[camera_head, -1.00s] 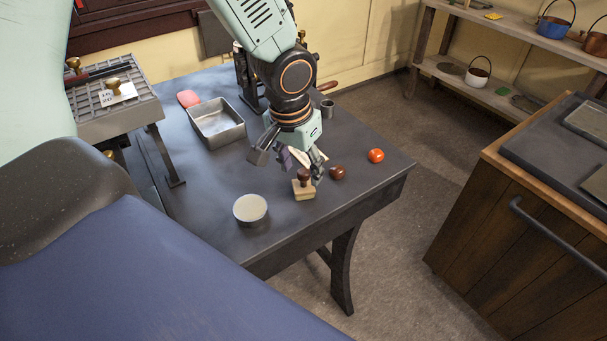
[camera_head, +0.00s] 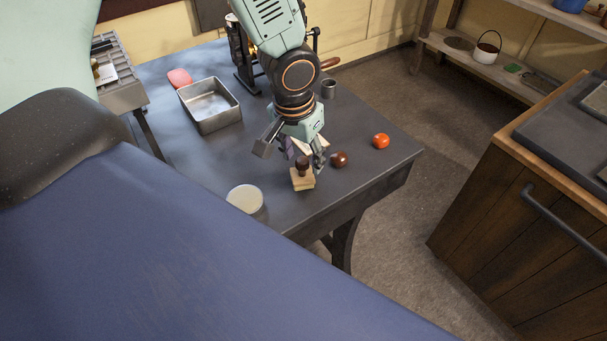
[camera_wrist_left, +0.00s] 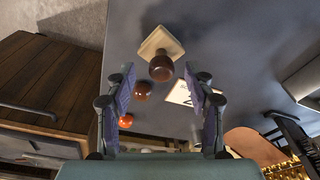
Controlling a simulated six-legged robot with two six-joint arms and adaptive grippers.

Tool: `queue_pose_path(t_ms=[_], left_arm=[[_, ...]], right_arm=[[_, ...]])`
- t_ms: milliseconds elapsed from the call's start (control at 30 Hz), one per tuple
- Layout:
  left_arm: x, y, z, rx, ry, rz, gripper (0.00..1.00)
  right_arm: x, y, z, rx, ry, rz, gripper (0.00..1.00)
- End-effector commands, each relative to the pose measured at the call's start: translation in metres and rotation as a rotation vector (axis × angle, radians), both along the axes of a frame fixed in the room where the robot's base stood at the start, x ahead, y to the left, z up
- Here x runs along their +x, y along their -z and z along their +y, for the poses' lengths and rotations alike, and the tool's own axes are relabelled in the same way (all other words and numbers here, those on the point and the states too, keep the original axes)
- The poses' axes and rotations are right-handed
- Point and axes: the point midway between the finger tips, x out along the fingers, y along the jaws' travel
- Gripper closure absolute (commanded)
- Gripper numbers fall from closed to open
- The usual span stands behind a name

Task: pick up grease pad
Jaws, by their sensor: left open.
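My left gripper (camera_head: 292,158) is open and empty above the front right of the dark table, pointing down. A wooden block with a dark round knob (camera_head: 302,176) stands just below its fingers. In the left wrist view the knob (camera_wrist_left: 161,68) shows between the two fingertips (camera_wrist_left: 160,75), with the pale square base (camera_wrist_left: 160,42) beyond; I see no contact. A round pale tin or pad (camera_head: 245,198) lies on the table left of the block, apart from the gripper. I cannot tell which of these is the grease pad. My right gripper is not in view.
A brown knobbed piece (camera_head: 339,159) and a red ball-like thing (camera_head: 381,141) lie right of the block. A pale card (camera_wrist_left: 178,93) lies close by. A metal tray (camera_head: 211,122) and a small cup (camera_head: 328,89) stand further back. A wooden cabinet (camera_head: 500,215) stands at right.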

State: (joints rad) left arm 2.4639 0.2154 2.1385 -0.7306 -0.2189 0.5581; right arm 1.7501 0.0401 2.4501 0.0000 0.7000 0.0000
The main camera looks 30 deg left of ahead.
Motion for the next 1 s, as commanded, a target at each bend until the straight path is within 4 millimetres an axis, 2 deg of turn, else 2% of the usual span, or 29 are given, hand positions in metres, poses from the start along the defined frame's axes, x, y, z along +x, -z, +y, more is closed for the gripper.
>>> queue_pose_path(t_ms=[33, 200, 467, 1000], left_arm=[[0.0, 0.011, -0.001, 0.0, 0.001, 0.003, 0.46], [0.005, 0.026, 0.0, 0.0, 0.0, 0.001, 0.46], [0.008, 0.027, 0.001, -0.001, 0.0, 0.0, 0.46], [0.008, 0.027, 0.002, -0.001, -0.001, 0.0, 0.91]], right_arm=[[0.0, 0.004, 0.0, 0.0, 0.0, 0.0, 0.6], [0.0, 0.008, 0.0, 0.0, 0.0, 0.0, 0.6], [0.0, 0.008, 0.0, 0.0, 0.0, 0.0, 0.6], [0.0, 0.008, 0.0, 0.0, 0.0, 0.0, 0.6]])
